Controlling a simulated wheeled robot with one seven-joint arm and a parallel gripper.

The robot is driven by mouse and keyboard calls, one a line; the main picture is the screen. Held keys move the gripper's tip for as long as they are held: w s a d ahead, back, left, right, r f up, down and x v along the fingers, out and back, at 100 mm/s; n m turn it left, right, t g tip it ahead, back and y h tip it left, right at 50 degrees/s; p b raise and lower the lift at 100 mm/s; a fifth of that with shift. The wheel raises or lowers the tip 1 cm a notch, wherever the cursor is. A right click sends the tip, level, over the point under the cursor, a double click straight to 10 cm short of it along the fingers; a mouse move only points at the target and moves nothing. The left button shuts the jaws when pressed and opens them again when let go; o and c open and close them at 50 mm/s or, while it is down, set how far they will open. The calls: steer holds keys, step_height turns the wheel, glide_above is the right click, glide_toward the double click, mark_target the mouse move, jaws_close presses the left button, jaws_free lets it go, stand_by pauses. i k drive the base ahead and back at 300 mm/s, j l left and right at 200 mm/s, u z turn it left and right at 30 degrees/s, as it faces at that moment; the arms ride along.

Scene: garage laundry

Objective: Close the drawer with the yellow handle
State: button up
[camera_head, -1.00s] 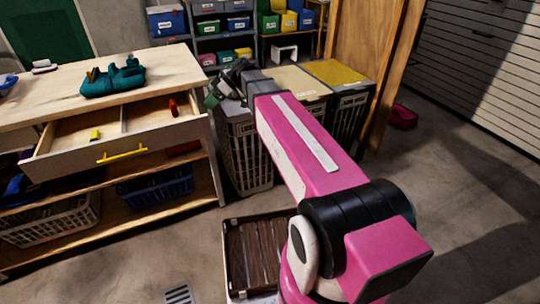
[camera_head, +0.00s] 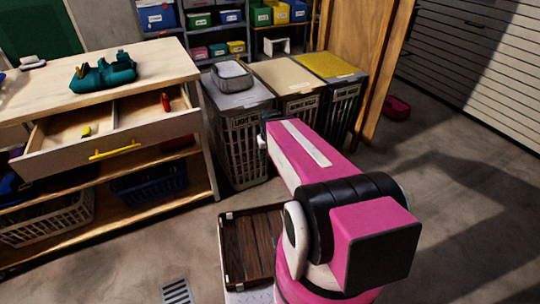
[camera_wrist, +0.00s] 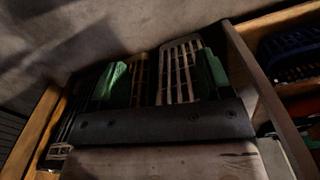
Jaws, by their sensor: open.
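The drawer (camera_head: 137,132) with the yellow handle (camera_head: 115,149) is pulled out of the wooden workbench at the left of the head view. A divider splits it; a small yellow item (camera_head: 86,131) and a red item (camera_head: 165,102) lie inside. My gripper (camera_wrist: 162,82) shows green fingertips spread apart in the wrist view, with nothing held between them. In the head view it is mostly hidden behind my pink arm, low in front of the hampers, to the right of the drawer and apart from it. The handle does not show in the wrist view.
Slatted hampers (camera_head: 236,150) stand right of the workbench, with a grey tray (camera_head: 231,75) on one. A teal object (camera_head: 103,74) lies on the benchtop (camera_head: 150,62). Baskets (camera_head: 150,185) fill the lower shelf. A brown crate (camera_head: 229,250) is on the floor. Floor before the drawer is clear.

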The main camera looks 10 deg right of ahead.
mark_target(55, 145)
steer(key=u, duration=1.7)
